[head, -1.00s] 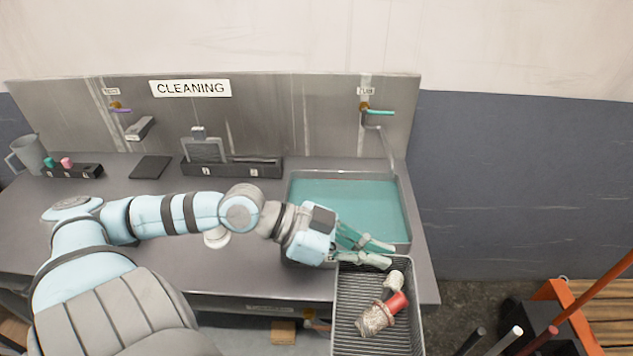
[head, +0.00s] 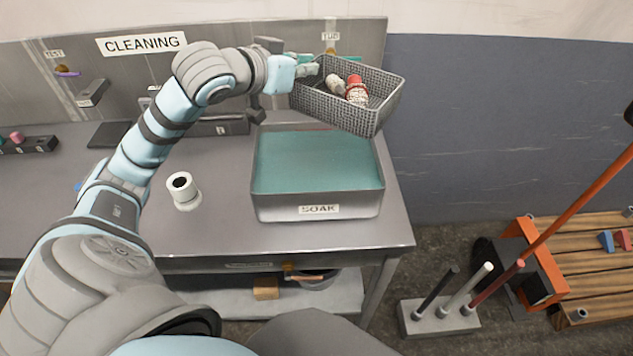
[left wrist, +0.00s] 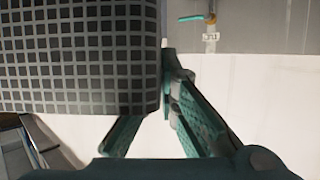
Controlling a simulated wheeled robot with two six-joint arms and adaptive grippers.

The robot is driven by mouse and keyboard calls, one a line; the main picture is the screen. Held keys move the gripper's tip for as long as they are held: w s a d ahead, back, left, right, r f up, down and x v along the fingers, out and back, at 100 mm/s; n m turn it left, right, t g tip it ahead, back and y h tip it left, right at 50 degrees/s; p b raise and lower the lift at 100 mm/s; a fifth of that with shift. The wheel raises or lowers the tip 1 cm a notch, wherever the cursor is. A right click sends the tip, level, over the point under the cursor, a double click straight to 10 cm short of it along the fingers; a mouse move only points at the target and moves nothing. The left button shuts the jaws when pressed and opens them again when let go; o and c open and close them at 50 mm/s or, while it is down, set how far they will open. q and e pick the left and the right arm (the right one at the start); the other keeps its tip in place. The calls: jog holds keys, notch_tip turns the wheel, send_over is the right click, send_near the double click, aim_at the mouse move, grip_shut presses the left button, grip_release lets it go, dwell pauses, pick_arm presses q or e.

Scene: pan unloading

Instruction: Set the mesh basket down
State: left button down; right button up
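The grey mesh basket (head: 345,112) is in the air above the back of the soak tub (head: 317,206), tilted in the head view. A pale part (head: 335,84) and a red-and-white part (head: 356,91) lie inside it. My left gripper (head: 311,67) is shut on the basket's left rim. In the left wrist view the basket's mesh wall (left wrist: 80,55) fills the upper left, and my teal left fingers (left wrist: 158,122) show at its edge. The basket hides part of one finger there. My right gripper is in neither view.
The tub holds teal liquid and stands on the steel bench (head: 225,232). A white cylinder (head: 183,191) stands left of the tub. The back panel with its tap is close behind the basket. A brush stand (head: 440,318) and pallet (head: 590,268) are on the floor.

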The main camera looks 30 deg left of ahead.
pick_arm(q)
notch_tip(320, 180, up, 3)
jog(key=a+n+y, duration=0.3)
notch_tip(320, 180, down, 19)
jog(key=b, duration=0.5)
jog(key=shift+a+f+b, duration=0.15)
jog(key=shift+f+b, duration=0.05)
jog(key=shift+b, duration=0.2)
jog(key=shift+f, duration=0.15)
jog(key=shift+f, duration=0.45)
jog(key=c, duration=2.2)
grip_release()
jog(key=shift+c, duration=0.2)
jog(key=o, duration=0.4)
jog(key=shift+o, duration=0.2)
